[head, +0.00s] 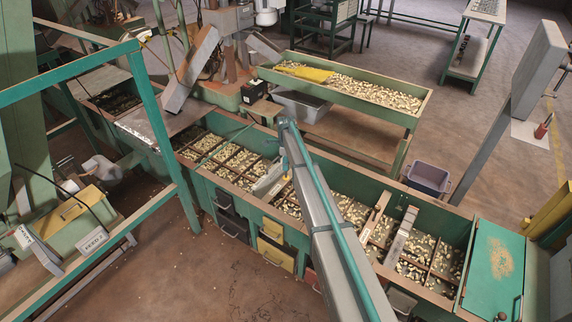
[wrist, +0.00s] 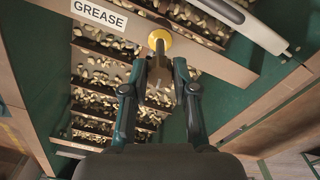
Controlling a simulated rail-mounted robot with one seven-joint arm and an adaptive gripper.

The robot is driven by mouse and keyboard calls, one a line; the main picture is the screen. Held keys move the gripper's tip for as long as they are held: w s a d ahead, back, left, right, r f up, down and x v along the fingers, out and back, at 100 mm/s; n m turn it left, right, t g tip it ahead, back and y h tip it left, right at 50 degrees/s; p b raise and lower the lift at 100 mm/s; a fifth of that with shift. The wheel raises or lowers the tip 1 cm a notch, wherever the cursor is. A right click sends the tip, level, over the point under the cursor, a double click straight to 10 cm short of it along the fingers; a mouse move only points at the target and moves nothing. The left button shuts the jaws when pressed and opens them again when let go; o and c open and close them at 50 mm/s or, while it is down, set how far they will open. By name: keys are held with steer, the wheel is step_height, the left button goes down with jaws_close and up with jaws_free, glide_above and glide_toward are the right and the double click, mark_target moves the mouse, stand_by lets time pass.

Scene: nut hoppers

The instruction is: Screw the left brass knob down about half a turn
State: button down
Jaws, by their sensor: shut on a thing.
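A brass knob (wrist: 159,39) with a dark stem shows in the wrist view, at a beam across the nut bins near a "GREASE" label (wrist: 99,13). My gripper (wrist: 160,66) has a finger on either side of the stem, just below the knob in the picture, and is shut on it. The exact contact is hard to make out in the dark. In the head view my arm reaches over the long green hopper (head: 242,216) and hides most of the gripper area. I cannot make out a second knob.
A pale bar-like part (wrist: 245,22) lies close to the right of the knob. Wooden dividers and loose nuts fill the hopper. A second nut trough (head: 375,108) stands behind it, with a grey bin (head: 429,178) on the floor to the right.

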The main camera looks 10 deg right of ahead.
steer(key=shift+m, duration=1)
steer(key=c, duration=0.9)
jaws_free()
steer(key=shift+r, duration=0.1)
step_height(320, 180, up, 12)
